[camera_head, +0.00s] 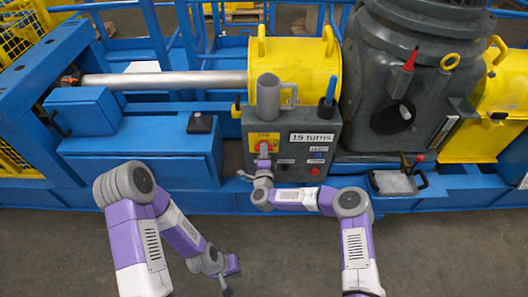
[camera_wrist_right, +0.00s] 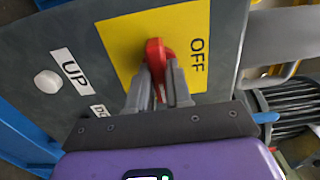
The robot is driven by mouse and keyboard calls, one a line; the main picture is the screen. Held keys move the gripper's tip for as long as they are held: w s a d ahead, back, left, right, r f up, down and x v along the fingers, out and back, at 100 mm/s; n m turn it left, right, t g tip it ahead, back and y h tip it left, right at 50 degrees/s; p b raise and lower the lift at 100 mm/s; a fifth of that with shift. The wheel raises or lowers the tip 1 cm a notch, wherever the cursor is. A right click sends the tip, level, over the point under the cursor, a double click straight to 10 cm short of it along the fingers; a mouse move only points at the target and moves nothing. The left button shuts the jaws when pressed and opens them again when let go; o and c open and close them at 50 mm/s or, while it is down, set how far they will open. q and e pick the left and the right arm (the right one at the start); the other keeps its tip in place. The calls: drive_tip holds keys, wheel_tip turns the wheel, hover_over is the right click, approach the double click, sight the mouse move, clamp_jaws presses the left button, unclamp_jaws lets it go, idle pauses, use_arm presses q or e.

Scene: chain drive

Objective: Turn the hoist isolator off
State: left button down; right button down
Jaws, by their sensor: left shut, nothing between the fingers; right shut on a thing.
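The hoist isolator is a red handle (camera_wrist_right: 154,48) on a yellow plate (camera_wrist_right: 122,34) marked OFF. In the head view the yellow plate (camera_head: 254,140) is at the upper left of the grey control panel (camera_head: 292,171). My right gripper (camera_wrist_right: 158,85) is shut on the red handle, with one finger on each side of it. The word OFF lies right of the handle in the wrist view. The fingers hide part of the handle, so its exact angle is hard to tell. My left gripper (camera_head: 229,281) is shut and empty, low over the floor in front of the blue frame.
The panel carries a "15 TURNS" label (camera_head: 312,138), small labelled buttons, a grey cup (camera_head: 268,91) and a blue-handled tool (camera_head: 331,89) on top. A white button (camera_wrist_right: 47,82) sits by the UP label. A dark gearbox (camera_head: 385,112) stands right. Floor in front is clear.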

drive_tip(key=shift+r+n, duration=0.1)
drive_tip(key=shift+n, duration=0.2)
drive_tip(key=shift+w+r+n+b, duration=0.1)
drive_tip(key=shift+n+b, duration=0.45)
drive_tip(key=shift+n, duration=8.05)
drive_tip(key=c, duration=1)
unclamp_jaws()
drive_tip(key=shift+c, duration=0.2)
